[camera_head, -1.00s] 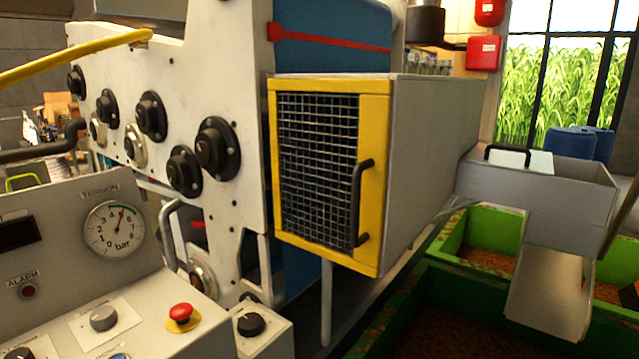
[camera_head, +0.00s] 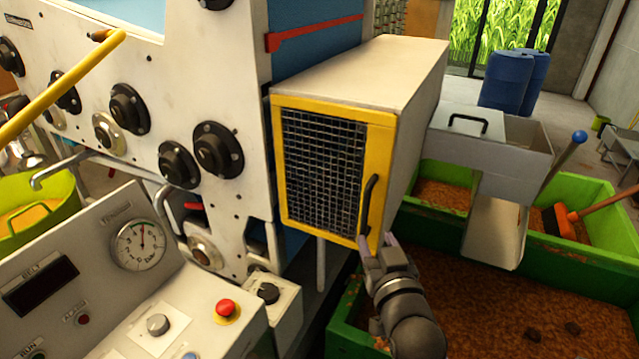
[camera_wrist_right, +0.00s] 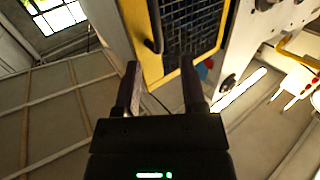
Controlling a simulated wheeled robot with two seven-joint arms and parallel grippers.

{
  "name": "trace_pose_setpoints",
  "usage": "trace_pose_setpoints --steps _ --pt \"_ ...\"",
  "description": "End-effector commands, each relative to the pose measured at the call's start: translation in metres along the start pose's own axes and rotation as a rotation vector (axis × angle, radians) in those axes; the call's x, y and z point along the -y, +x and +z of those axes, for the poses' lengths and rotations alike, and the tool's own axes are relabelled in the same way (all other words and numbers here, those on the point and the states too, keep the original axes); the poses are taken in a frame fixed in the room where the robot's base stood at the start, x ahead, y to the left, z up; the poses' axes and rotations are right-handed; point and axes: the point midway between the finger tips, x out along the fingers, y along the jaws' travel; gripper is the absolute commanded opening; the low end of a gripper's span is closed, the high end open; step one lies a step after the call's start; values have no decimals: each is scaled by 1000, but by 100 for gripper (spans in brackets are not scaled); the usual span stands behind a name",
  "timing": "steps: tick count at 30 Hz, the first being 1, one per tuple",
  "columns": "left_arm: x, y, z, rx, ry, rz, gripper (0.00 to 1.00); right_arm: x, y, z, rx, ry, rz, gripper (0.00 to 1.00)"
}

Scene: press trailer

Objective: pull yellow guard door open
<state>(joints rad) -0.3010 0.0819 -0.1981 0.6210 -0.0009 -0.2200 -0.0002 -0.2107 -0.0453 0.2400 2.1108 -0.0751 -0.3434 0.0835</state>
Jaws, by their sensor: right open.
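The yellow guard door (camera_head: 375,183) has a dark wire mesh panel and a black vertical handle (camera_head: 369,203) on its right side. It sits flush on the front of a grey box and looks shut. My right gripper (camera_head: 376,241) is open and empty, just below the handle near the door's lower right corner. In the right wrist view, the door frame (camera_wrist_right: 184,68) and the handle (camera_wrist_right: 154,28) show beyond the open fingers (camera_wrist_right: 160,88). The handle is not between the fingertips there. My left gripper is not in view.
A green bin (camera_head: 345,330) of brown material lies below and right of the door. A grey chute (camera_head: 492,150) stands right of the box. A control panel with a gauge (camera_head: 140,244) and a red button (camera_head: 226,309) is at lower left. Space right of the handle is open.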

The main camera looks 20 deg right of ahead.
Motion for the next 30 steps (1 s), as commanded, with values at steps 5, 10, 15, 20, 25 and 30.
trace_pose_setpoints --steps 5,10,15,20,25,30 --pt "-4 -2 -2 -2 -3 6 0 -3 20 -12 -26 1 8 53" --pt "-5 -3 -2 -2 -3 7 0 -2 62 -12 -25 2 7 53" --pt "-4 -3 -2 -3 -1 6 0 -2 89 -11 -23 2 6 53" --pt "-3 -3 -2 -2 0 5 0 -3 98 -11 -21 1 6 53" --pt "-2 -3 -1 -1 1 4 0 -3 98 -11 -21 1 6 53" --pt "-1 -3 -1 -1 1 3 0 -2 98 -11 -21 1 6 26"
